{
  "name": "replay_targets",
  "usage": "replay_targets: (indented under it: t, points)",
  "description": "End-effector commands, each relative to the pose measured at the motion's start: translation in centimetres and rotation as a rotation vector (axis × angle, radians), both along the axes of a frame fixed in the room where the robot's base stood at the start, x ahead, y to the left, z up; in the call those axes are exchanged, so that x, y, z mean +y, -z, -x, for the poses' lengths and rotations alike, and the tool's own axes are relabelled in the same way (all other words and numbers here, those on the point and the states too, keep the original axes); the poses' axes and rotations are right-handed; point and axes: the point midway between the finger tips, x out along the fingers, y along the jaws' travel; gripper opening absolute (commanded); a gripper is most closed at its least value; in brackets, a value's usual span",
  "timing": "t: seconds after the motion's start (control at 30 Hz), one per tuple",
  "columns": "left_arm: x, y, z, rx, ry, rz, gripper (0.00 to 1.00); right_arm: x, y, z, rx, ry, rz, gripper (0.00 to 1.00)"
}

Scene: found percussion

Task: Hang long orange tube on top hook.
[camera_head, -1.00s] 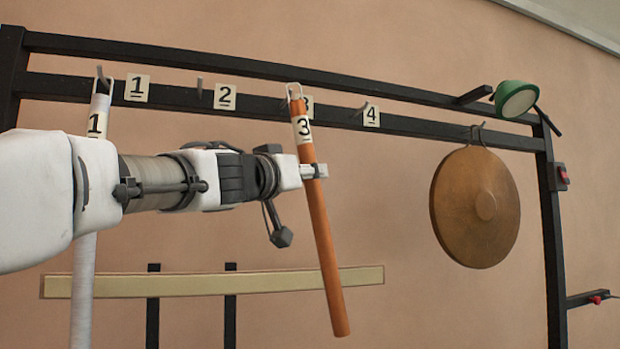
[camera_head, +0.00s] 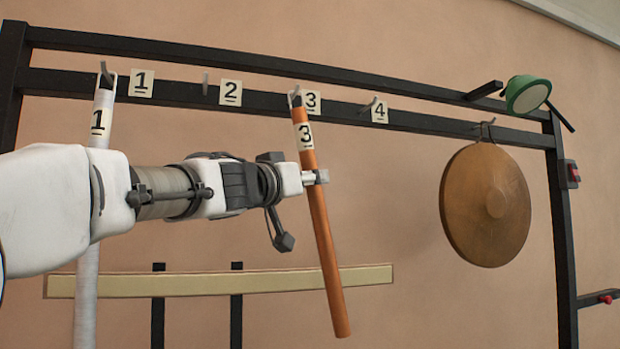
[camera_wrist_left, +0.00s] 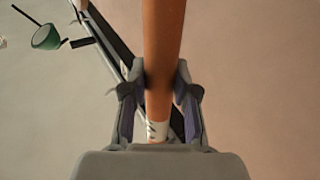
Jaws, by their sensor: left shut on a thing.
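The long orange tube (camera_head: 325,250) carries a tag reading 3 and hangs slightly tilted, its lower end to the right. My left gripper (camera_head: 314,177) is shut on it below the tag. In the left wrist view the tube (camera_wrist_left: 161,50) runs between the two fingers (camera_wrist_left: 160,100). The loop at the tube's top (camera_head: 294,97) is at the hook beside rack label 3 (camera_head: 312,102). I cannot tell whether the loop is around that hook or just in front of it. My right gripper is not in view.
A white tube (camera_head: 88,290) tagged 1 hangs at hook 1. Hooks 2 (camera_head: 205,83) and 4 (camera_head: 368,105) are empty. A round brown gong (camera_head: 486,205) and a green cup-shaped thing (camera_head: 527,95) are on the black rack (camera_head: 440,128) to the right. A pale bar (camera_head: 220,283) lies behind and below.

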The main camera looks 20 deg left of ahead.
Motion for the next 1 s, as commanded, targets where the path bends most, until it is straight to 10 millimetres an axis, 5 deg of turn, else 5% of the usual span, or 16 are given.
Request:
replay_targets:
  t: [0.33,0.37,0.43,1.0]
  points:
    - [0.02,-0.05,0.02,-0.001,0.000,0.000,0.00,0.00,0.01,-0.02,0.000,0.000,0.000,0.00]
    - [0.02,-0.05,0.02,-0.001,0.000,0.000,0.35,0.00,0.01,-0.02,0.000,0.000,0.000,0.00]
    - [0.01,-0.05,0.03,-0.001,0.000,0.000,0.58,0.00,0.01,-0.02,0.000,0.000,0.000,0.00]
    - [0.00,0.15,-0.05,0.002,-0.001,0.000,0.58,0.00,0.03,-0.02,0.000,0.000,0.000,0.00]
